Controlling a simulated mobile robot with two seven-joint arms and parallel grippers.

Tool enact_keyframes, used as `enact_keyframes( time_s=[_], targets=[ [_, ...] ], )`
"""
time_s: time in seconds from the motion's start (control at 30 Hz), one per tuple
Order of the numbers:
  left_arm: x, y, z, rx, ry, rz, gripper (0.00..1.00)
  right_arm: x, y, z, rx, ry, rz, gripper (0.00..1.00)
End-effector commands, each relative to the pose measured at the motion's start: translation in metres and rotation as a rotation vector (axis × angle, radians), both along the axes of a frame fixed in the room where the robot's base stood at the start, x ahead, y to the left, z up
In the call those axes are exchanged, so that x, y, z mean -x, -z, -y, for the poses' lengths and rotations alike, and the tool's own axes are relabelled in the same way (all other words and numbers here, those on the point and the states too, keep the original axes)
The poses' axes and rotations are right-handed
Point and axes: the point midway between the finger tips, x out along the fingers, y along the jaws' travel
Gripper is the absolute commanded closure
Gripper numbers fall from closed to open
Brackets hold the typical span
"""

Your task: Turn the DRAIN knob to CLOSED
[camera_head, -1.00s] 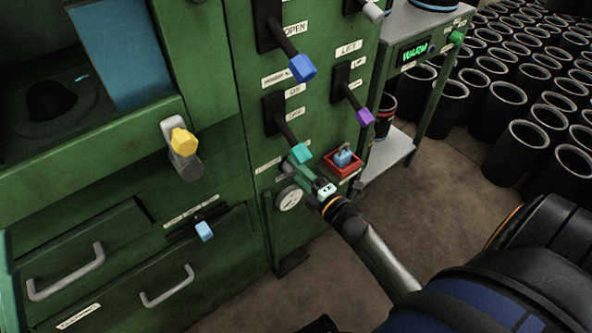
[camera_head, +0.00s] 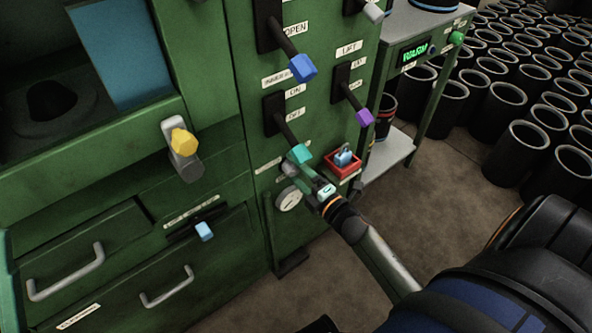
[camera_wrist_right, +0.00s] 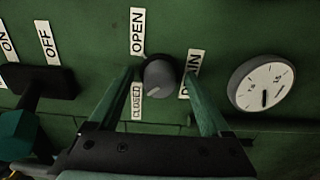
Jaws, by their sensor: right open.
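The DRAIN knob (camera_wrist_right: 158,72) is a dark grey round knob on the green panel. The OPEN label (camera_wrist_right: 137,31), CLOSED label (camera_wrist_right: 137,100) and DRAIN label (camera_wrist_right: 192,73) surround it. A pale mark on its face slants towards the lower left, on the CLOSED side. My right gripper (camera_wrist_right: 160,78) is open, with its teal fingers on either side of the knob; whether they touch it I cannot tell. In the head view the right gripper (camera_head: 303,170) is at the lower panel and mostly covers the knob.
A white dial gauge (camera_wrist_right: 263,85) sits right of the knob in the wrist view.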

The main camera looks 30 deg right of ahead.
Motion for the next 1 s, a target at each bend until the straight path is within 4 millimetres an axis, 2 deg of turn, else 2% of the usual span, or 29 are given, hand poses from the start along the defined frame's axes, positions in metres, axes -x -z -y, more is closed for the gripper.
enact_keyframes(
  time_s=[0.13, 0.23, 0.6, 0.7, 0.83, 1.0],
  targets=[
    [0.000, -0.001, 0.000, -0.001, 0.000, 0.000, 1.00, 0.005, 0.000, 0.000, -0.001, 0.001, -0.002, 0.19],
    [0.000, -0.004, 0.000, -0.004, -0.001, 0.002, 1.00, 0.017, 0.000, 0.001, -0.002, 0.000, -0.002, 0.19],
    [0.001, -0.018, -0.001, -0.019, -0.015, 0.015, 1.00, 0.094, -0.001, 0.007, -0.002, 0.001, -0.004, 0.19],
    [0.001, -0.019, -0.001, -0.021, -0.019, 0.014, 1.00, 0.109, 0.000, 0.009, -0.001, 0.002, -0.003, 0.19],
    [0.001, -0.019, -0.001, -0.018, -0.023, 0.013, 1.00, 0.121, 0.000, 0.009, -0.001, 0.000, -0.001, 0.19],
    [0.001, -0.019, -0.002, -0.015, -0.026, 0.011, 1.00, 0.125, 0.000, 0.010, 0.001, 0.000, 0.001, 0.19]
  ],
)
